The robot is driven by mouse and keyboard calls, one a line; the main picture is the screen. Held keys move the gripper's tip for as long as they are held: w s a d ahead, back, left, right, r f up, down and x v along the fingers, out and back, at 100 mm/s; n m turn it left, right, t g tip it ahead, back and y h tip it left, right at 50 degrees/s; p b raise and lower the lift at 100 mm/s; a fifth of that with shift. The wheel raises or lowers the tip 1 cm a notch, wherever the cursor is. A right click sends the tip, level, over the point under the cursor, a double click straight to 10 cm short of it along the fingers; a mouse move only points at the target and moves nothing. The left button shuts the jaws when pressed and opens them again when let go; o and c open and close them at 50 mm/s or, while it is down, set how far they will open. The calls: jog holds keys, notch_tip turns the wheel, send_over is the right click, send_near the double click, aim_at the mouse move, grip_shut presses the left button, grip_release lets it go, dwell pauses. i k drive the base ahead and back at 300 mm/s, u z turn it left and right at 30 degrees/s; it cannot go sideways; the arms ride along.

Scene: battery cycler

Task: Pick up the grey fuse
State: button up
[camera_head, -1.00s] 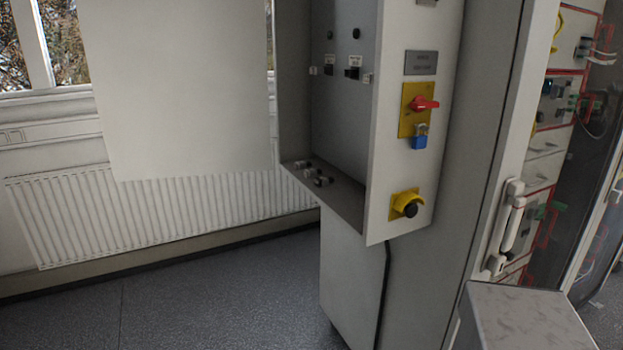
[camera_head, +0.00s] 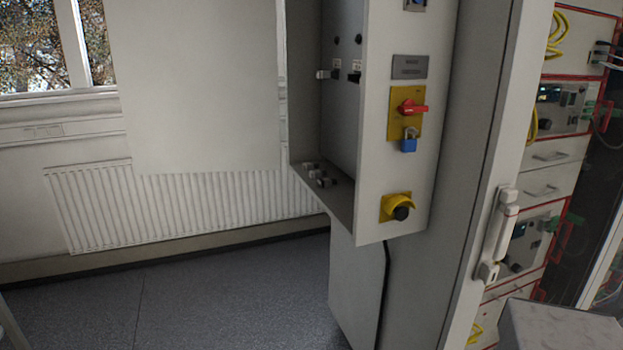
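Several small fuse-like pieces (camera_head: 323,181) lie on the bottom ledge of the open wall cabinet (camera_head: 343,205). They have pale and dark parts and are too small for me to tell which one is the grey fuse. Two holders or switches (camera_head: 355,70) with pale and black parts are on the cabinet's inner back wall, one of them further left (camera_head: 327,74). My gripper is not in view, and nothing touches the pieces on the ledge.
The open door (camera_head: 195,90) hangs left of the cabinet. A tall rack (camera_head: 545,180) stands at right. The floor (camera_head: 200,290) at left is clear.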

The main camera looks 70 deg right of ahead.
aim_at(317, 174)
jog(key=z, duration=0.15)
jog(key=i, duration=0.95)
jog(key=u, duration=0.05)
